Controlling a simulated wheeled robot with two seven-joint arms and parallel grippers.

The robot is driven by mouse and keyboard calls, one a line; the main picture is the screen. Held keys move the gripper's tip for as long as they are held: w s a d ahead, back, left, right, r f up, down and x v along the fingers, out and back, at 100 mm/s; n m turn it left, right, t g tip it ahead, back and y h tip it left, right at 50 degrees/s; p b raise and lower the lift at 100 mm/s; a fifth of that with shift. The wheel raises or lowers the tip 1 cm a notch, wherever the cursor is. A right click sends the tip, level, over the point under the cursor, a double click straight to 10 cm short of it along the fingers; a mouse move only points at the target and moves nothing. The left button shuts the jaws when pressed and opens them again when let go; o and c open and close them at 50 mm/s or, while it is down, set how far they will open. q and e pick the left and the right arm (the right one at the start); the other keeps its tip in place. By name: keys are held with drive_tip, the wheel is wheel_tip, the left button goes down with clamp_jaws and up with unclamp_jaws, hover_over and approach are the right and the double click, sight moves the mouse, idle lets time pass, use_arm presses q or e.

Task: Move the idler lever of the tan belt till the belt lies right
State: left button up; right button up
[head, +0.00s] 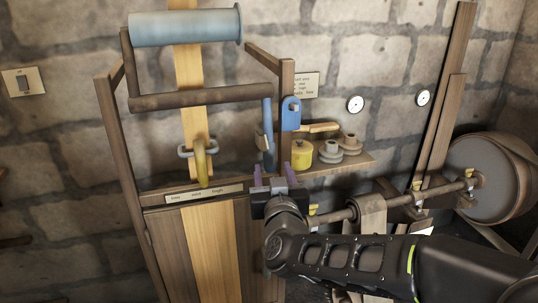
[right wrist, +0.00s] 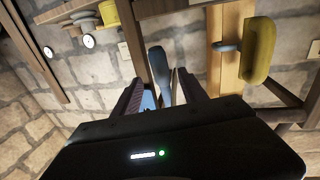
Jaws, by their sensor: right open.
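The tan belt (head: 190,75) runs down from the pale blue roller (head: 185,25), behind a dark wooden bar, to the lower front panel. The tan belt also shows in the right wrist view (right wrist: 228,75). A grey fork with a yellow handle (head: 201,163) sits at the belt. A blue lever (head: 268,128) stands by the right post; I cannot tell which of the two is the idler lever. My right gripper (head: 273,169) is open, fingers up, just below the blue lever. In the right wrist view the blue lever (right wrist: 160,70) shows between the fingers; contact is unclear. My left gripper is out of view.
A wooden frame post (head: 286,110) with a blue bracket (head: 291,113) stands close beside the blue lever. A shelf (head: 345,163) on the right holds a yellow pot (head: 301,155) and grey stepped pulleys (head: 330,152). A shaft and large drum (head: 490,180) lie farther right.

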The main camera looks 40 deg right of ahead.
sight(270, 159)
drive_tip(key=shift+w+d+r+p, duration=0.25)
drive_tip(key=shift+w+p, duration=0.25)
drive_tip(key=shift+p, duration=1)
drive_tip(key=shift+w+d+r+p, duration=0.1)
drive_tip(key=shift+w+d+p, duration=0.35)
drive_tip(key=shift+p, duration=1.05)
drive_tip(key=x, duration=0.5)
drive_tip(key=shift+w+f, duration=0.2)
drive_tip(key=shift+f, duration=0.15)
drive_tip(key=shift+c, duration=0.4)
clamp_jaws()
